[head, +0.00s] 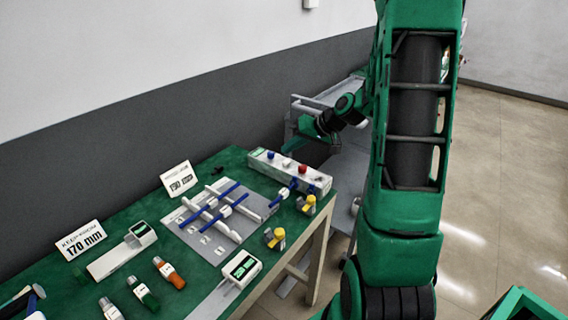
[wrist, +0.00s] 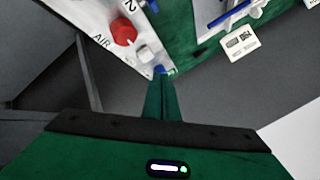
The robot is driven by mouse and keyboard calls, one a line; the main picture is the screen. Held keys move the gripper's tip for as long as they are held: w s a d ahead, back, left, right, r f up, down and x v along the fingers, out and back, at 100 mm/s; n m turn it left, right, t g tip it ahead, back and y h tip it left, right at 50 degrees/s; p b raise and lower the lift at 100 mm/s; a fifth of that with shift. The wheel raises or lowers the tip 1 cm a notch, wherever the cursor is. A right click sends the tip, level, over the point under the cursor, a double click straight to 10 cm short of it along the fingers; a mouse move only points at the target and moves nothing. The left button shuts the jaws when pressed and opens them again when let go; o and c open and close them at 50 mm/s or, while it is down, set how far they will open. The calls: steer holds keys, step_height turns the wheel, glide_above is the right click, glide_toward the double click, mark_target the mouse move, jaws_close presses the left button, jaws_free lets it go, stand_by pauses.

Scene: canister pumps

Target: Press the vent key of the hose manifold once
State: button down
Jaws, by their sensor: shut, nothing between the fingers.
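The hose manifold (head: 262,165) is a long white box at the far end of the green table. Small blue, white and red parts sit along its top. In the wrist view the manifold (wrist: 98,20) shows at the upper middle, with a red round knob (wrist: 123,33) by the word AIR and a small whitish key (wrist: 145,53) next to it. I cannot read a vent label. My gripper (wrist: 163,76) is shut and empty, its tips near the manifold's corner in that picture; contact cannot be told. In the head view the gripper is small and above the table's far end.
A grey board with blue-handled white pipes (head: 215,210) lies beside the manifold. Yellow-topped fittings (head: 275,237) stand along the table's right edge. A sign card (head: 179,179) stands behind the board, and it also shows in the wrist view (wrist: 240,43). Tools and gauges fill the near table.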

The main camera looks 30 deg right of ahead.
steer(key=shift+f, duration=0.85)
steer(key=shift+f, duration=0.15)
stand_by(1.4)
steer(key=shift+s+f, duration=0.1)
steer(key=shift+f, duration=0.1)
steer(key=shift+f, duration=0.5)
stand_by(0.7)
steer(key=shift+r, duration=0.15)
stand_by(0.3)
steer(key=shift+r, duration=0.75)
step_height(320, 180, up, 5)
stand_by(0.5)
